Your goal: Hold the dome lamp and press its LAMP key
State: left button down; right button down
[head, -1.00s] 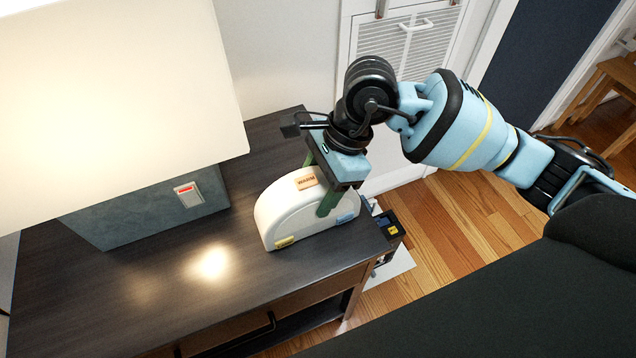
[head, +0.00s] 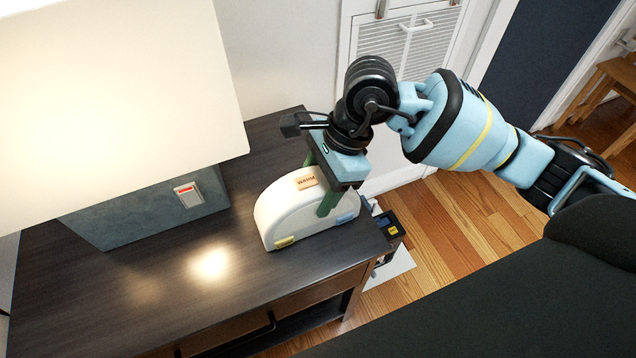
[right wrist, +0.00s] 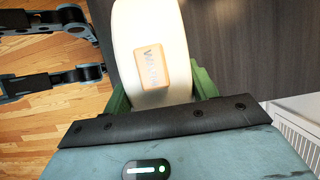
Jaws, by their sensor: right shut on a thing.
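The dome lamp (head: 287,212) is a white half-round body standing upright on the dark desk, near its right corner. An orange key marked WARM (head: 306,181) is on its curved top and also shows in the right wrist view (right wrist: 163,68). A yellow key (head: 285,242) is low at its front left and a blue key (head: 346,218) low at its right; their lettering is too small to read. My right gripper (head: 320,187) is shut on the dome lamp from above, one green finger on each side.
A large glowing lampshade (head: 110,100) sits over a blue-grey base (head: 140,212) with a red-and-white switch (head: 188,194) on the left of the desk (head: 150,300). Desk space in front of the dome lamp is clear. Small items lie below, beyond the desk's right edge.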

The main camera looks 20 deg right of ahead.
pick_arm(q)
jog(key=shift+s, duration=0.3)
jog(key=shift+w, duration=0.35)
dwell(0.4)
jog(key=w+d+r+n+t+h, duration=0.3)
jog(key=w+d+r+n, duration=0.3)
jog(key=w+d+n, duration=0.5)
jog(key=w+d+r+n+t+h, duration=0.1)
jog(key=w+d+r+n+h, duration=0.1)
jog(key=d+r, duration=0.4)
jog(key=w+d+r+n+t+h, duration=0.1)
jog(key=w+d+r+n+h, duration=0.2)
jog(key=d+r, duration=0.4)
jog(key=shift+w+d+r+n, duration=0.25)
jog(key=shift+w+n, duration=0.3)
jog(key=shift+n, duration=0.35)
jog(key=shift+w, duration=0.1)
